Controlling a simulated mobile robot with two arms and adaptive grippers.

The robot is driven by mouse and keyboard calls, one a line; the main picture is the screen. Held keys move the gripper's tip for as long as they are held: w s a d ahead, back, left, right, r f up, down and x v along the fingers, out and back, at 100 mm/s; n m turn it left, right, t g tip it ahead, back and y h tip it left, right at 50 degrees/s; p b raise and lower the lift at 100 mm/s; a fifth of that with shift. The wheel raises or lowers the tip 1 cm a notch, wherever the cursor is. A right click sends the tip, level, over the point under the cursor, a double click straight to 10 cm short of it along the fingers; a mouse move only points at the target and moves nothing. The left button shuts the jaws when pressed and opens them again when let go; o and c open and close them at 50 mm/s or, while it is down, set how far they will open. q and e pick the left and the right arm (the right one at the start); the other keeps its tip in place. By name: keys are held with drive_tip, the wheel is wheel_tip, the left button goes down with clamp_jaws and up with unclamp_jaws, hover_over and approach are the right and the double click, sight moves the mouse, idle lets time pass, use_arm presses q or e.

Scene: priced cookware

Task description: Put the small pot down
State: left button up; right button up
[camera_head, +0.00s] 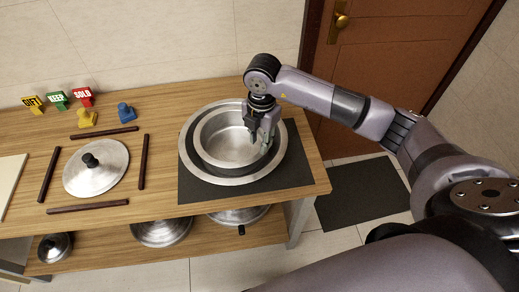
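The small pot (228,148) is a silver metal pot that appears inside a larger silver pot (197,168) on a dark mat (298,165) at the table's right end. I cannot tell whether its base touches the larger pot's bottom. My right gripper (260,141) points down at the small pot's right rim, with its fingers around or beside that rim. The contact between fingers and rim is too small to make out. My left gripper is out of view.
A silver lid (95,168) lies left on the wooden table (160,180) between dark strips. Signs, including a red SOLD one (83,97), and yellow and blue pieces stand at the back. More cookware (162,232) sits on the lower shelf. A door (385,60) is behind.

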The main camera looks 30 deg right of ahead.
wheel_tip(320, 180, up, 7)
drive_tip(key=b, duration=0.1)
drive_tip(key=shift+r, duration=0.15)
drive_tip(key=shift+s, duration=0.1)
idle(0.3)
